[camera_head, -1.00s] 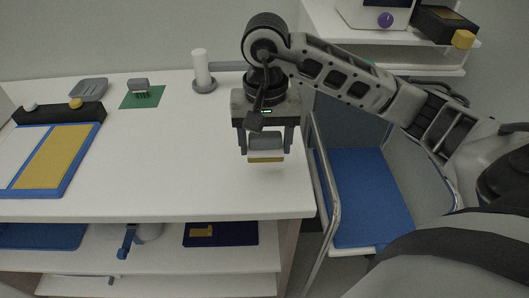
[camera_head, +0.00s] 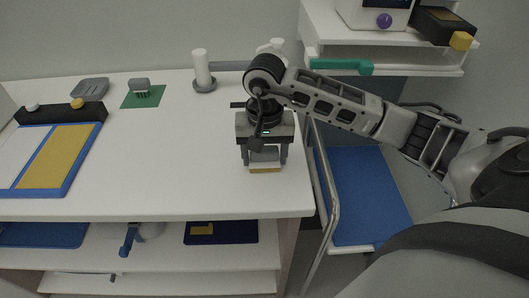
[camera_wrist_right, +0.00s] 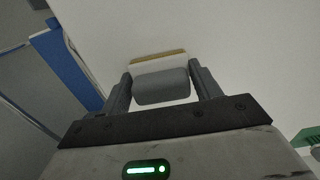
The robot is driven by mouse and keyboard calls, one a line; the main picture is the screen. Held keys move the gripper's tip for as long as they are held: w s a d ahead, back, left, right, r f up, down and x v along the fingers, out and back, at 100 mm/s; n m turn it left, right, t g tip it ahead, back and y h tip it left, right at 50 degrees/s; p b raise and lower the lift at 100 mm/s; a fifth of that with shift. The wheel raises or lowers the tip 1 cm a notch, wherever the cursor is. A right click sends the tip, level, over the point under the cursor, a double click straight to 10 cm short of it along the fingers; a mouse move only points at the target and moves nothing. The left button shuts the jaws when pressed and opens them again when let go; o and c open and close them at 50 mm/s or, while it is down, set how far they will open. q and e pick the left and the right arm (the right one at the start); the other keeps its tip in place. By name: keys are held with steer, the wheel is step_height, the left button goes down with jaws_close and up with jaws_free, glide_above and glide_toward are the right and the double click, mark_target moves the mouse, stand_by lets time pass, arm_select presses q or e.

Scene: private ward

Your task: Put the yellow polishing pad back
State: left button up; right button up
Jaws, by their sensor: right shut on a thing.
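My right gripper (camera_head: 265,158) is shut on the grey handle of the yellow polishing pad (camera_head: 266,170), near the front right of the white tabletop (camera_head: 200,180). The pad hangs level below the fingers, yellow face down, close to the tabletop; I cannot tell if it touches. In the right wrist view, the gripper (camera_wrist_right: 162,88) has its fingers on both sides of the grey handle, with the pad's yellow edge (camera_wrist_right: 158,56) beyond a white layer. My left gripper is not in view.
A blue-framed board (camera_head: 67,175) with white and yellow fields and a black rack (camera_head: 60,113) lie left. A green mat (camera_head: 130,100) bears a grey brush. A white post (camera_head: 201,68) stands at the back. A blue-topped cart (camera_head: 365,200) stands right. Tabletop left of my gripper is clear.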

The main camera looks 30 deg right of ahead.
mark_target(264, 150)
steer(key=o, duration=1.5)
steer(key=shift+o, duration=0.5)
steer(key=shift+r, duration=0.1)
steer(key=shift+r+p, duration=0.3)
steer(key=shift+p, duration=0.05)
step_height(264, 150, up, 12)
steer(key=shift+f+b, duration=0.25)
steer(key=shift+b, duration=0.2)
